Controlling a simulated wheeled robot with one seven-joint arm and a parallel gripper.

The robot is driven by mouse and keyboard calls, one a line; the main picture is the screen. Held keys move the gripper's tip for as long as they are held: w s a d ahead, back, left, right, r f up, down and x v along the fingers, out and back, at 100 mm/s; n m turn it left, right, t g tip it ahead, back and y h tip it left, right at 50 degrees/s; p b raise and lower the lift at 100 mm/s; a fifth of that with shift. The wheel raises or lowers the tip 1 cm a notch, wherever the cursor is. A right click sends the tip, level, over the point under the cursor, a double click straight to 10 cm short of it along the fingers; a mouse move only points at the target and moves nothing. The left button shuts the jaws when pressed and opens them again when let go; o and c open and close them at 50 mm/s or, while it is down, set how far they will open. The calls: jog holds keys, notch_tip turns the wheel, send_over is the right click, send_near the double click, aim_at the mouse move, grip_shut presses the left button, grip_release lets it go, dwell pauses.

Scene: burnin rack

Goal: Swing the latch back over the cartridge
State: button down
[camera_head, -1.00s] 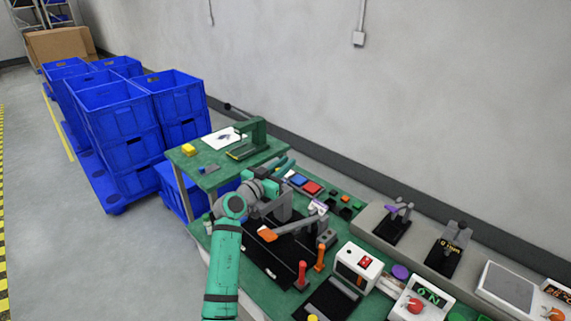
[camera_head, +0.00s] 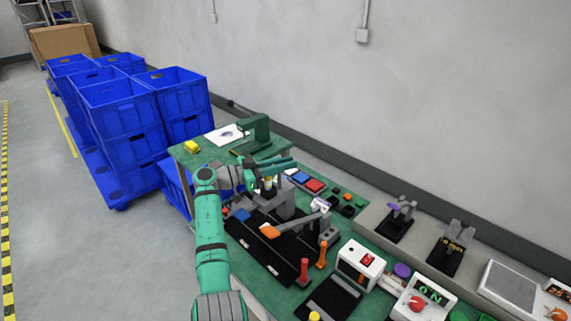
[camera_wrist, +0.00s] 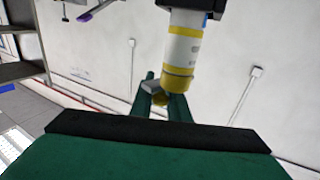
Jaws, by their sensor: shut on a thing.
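A white cartridge with yellow bands (camera_wrist: 182,45) fills the upper middle of the wrist view, its end set in a dark holder (camera_wrist: 190,5). The picture appears upside down, so the cartridge seems to stand upright. My gripper (camera_wrist: 162,90) has its two green fingers closed around a small grey piece (camera_wrist: 126,88) with a yellowish end, which seems to be the latch. It is close beside the cartridge's free end; contact cannot be told. In the head view my gripper (camera_head: 282,163) is over the grey fixture, where the yellow top of the cartridge (camera_head: 268,183) shows. The latch is mostly hidden there.
A grey lever with an orange handle (camera_head: 270,232) and a blue-handled piece (camera_head: 242,215) lie just in front. Red (camera_head: 304,270) and orange (camera_head: 321,256) upright handles stand nearer. A green side table (camera_head: 190,160) and blue crates (camera_head: 130,120) are at left.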

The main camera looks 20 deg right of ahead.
jog(key=shift+s+a+f+m+g, duration=0.1)
jog(key=shift+m+g, duration=0.3)
jog(key=shift+g, duration=0.25)
jog(key=shift+a+f+m+g, duration=0.1)
jog(key=shift+m+g, duration=0.3)
jog(key=shift+g, duration=0.25)
jog(key=c, duration=1.7)
grip_release()
jog(key=shift+r, duration=0.1)
jog(key=shift+a, duration=0.1)
